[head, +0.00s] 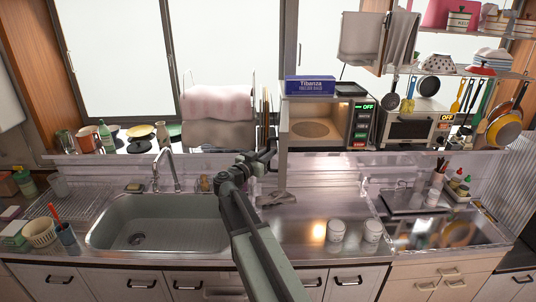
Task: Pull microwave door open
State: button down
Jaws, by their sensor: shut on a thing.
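The microwave (361,124) stands on the raised shelf behind the counter, with a dark control panel and a green OFF display on its right. Its cavity is uncovered and the round turntable (310,129) shows inside. The microwave door (283,170) is swung open toward me on the left side and shows nearly edge-on as a narrow pale strip. My gripper (271,152) is at the left side of this door, shut on what looks like its handle. The exact contact is too small to make out.
A blue box (310,86) lies on top of the microwave. A toaster oven (409,128) stands to its right. Below are the sink with its faucet (168,160) on the left and two white canisters (336,231) on the counter. The counter right of the door is mostly clear.

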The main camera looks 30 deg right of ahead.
jog(key=c, duration=1.8)
grip_release()
jog(key=shift+d, duration=0.1)
jog(key=shift+c, duration=0.2)
jog(key=o, duration=0.4)
jog(key=shift+w+d+f, duration=0.15)
jog(key=shift+w, duration=0.05)
jog(key=shift+s, duration=0.1)
jog(key=v, duration=0.8)
